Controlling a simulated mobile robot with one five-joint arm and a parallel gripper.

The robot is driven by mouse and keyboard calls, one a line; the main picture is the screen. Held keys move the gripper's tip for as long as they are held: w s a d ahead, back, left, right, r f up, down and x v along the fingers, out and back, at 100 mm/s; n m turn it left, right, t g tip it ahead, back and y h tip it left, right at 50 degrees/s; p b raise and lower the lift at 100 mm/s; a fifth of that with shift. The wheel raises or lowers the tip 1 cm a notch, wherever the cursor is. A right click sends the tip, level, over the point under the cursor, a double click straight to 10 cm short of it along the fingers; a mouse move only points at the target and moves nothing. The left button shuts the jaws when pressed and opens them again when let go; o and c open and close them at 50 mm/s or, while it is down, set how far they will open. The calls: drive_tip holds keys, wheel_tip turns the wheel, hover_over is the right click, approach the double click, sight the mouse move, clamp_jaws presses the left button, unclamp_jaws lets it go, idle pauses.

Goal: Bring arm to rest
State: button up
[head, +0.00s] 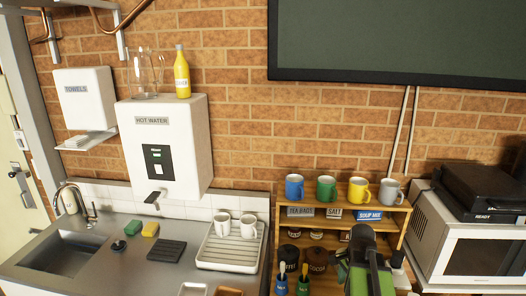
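My arm rises at the bottom right of centre, in front of the wooden shelf (405,222). Its end, dark grey with green parts, is my gripper (366,248). I cannot make out its fingertips, so I cannot tell whether it is open or shut. I see nothing clearly held in it. It hides part of the shelf's lower compartments.
Blue, green, yellow and grey mugs (327,189) stand on the shelf top. A microwave (470,250) is at the right. At the left are a sink (65,254), a white drying tray (229,264) with two mugs, and a wall-mounted hot water unit (163,150).

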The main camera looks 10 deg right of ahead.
drive_tip(key=w+a+f+n+b, duration=0.1)
drive_tip(key=a+f+n+b, duration=0.1)
drive_tip(key=a+n, duration=0.6)
drive_tip(key=a+f+n+b, duration=0.2)
drive_tip(key=a+n, duration=0.6)
drive_tip(key=a, duration=0.9)
drive_tip(key=shift+w+f+g, duration=0.3)
drive_tip(key=shift+w+f, duration=0.1)
drive_tip(key=shift+f, duration=0.25)
